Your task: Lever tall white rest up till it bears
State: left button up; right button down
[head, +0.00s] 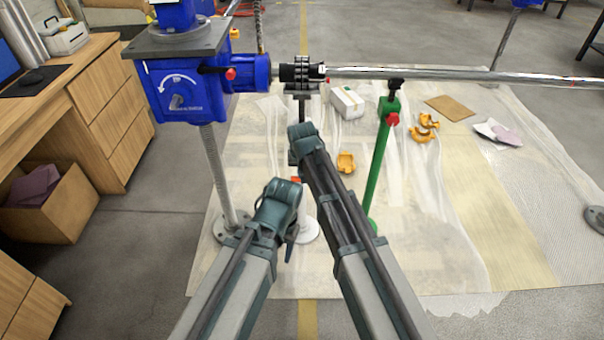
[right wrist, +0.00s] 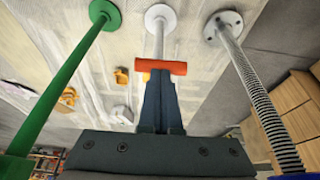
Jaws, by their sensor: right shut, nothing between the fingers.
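The tall white rest shows its white foot (head: 309,233) between my arms in the head view; its dark head (head: 301,89) is just under the shaft's black coupling. I cannot tell whether they touch. In the right wrist view its white post (right wrist: 159,42) stands beyond my fingers. An orange-red lever (right wrist: 160,67) lies crosswise at my right gripper's tips (right wrist: 160,74); a bit of it shows in the head view (head: 296,180). My right gripper is shut and empty, mostly hidden in the head view. My left gripper (head: 290,246) hangs low near the foot, its opening unclear.
A blue screw jack (head: 186,88) on a threaded column stands left. A long steel shaft (head: 430,74) runs right from it. A green stand (head: 380,150) is close to the right. Orange clamps, a white box (head: 346,103) and cardboard lie on the floor sheet.

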jog(key=shift+s+b+x, duration=0.2)
jog(key=shift+b+x, duration=0.75)
jog(key=shift+s+r, duration=0.1)
jog(key=shift+r, duration=0.1)
jog(key=p+v, duration=1.3)
jog(key=shift+s+r, duration=0.25)
jog(key=shift+r, duration=0.1)
